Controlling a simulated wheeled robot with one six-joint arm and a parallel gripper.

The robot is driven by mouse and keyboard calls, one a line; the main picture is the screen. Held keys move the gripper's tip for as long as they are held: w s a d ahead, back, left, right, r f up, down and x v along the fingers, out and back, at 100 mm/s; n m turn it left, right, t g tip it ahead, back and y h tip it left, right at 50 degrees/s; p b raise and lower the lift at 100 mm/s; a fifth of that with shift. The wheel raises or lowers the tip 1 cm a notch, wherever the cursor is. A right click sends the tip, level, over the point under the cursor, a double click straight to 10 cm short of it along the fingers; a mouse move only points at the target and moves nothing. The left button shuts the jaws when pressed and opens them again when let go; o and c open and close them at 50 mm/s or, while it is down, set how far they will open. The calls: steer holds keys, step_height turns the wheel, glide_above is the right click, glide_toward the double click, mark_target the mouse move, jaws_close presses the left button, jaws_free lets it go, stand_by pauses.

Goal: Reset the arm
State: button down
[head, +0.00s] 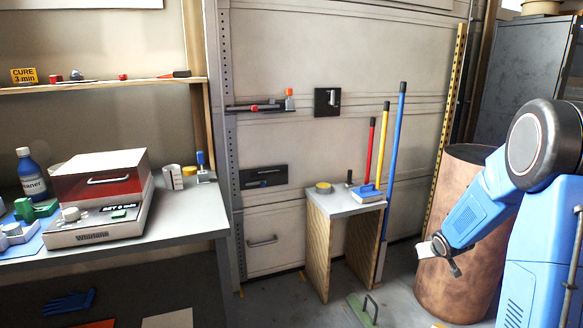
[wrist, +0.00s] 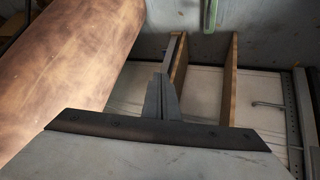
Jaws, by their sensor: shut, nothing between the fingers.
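My blue arm (head: 480,210) is bent at the right of the head view, its forearm slanting down and to the left. My gripper (head: 454,268) hangs at its end, in front of the brown drum (head: 455,190) in the picture. In the wrist view the two fingers of my gripper (wrist: 166,82) are together, with nothing held between them. The gap between gripper and drum cannot be judged exactly.
A small table (head: 340,203) with a blue-handled tool stands left of my gripper. The brown drum (wrist: 75,55) fills the wrist view's left. A workbench (head: 190,222) with a red-lidded curing box (head: 100,176) stands at left. Floor lies open between bench and small table.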

steer(key=s+a+r+g, duration=0.1)
steer(key=s+a+r, duration=0.4)
steer(key=s+r, duration=0.3)
steer(key=s+a+r+g, duration=0.1)
steer(key=s+a+r, duration=0.3)
steer(key=s+r, duration=0.45)
steer(key=s+a, duration=0.3)
steer(key=s, duration=0.6)
steer(key=s+a+g+y, duration=0.1)
steer(key=s+a, duration=0.3)
steer(key=s, duration=0.6)
steer(key=s+a+y, duration=0.1)
steer(key=s+a, duration=0.3)
steer(key=s, duration=0.5)
steer(key=shift+s+a+r+g, duration=0.2)
steer(key=shift+s+r+g, duration=0.1)
steer(key=shift+s+r, duration=0.1)
steer(key=shift+w, duration=0.2)
